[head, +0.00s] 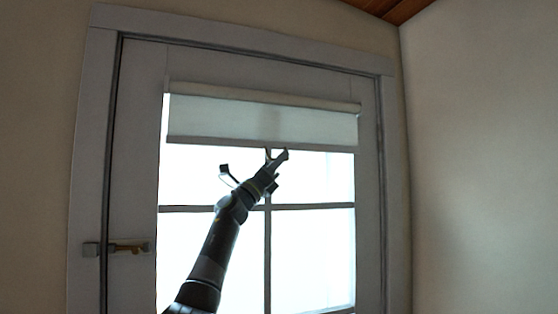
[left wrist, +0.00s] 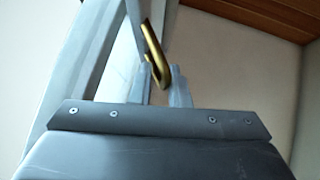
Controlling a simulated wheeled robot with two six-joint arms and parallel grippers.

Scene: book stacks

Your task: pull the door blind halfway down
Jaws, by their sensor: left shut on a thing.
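The door blind (head: 235,118) is a pale roller blind at the top of the door's window. It covers only the upper strip of the glass, and its bottom bar (head: 215,143) hangs level above the upper panes. My left gripper (head: 277,154) reaches up from below to just under the middle of that bar. In the left wrist view my left gripper (left wrist: 161,76) is shut on a brass-coloured pull (left wrist: 154,52), a slim loop that stands up between the fingers. The pull is too small to make out in the head view.
The grey door (head: 137,180) is closed in its frame (head: 88,150), with a brass handle (head: 130,247) at lower left. Bright window panes (head: 312,180) with crossing bars lie below the blind. A bare wall (head: 480,170) stands at right.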

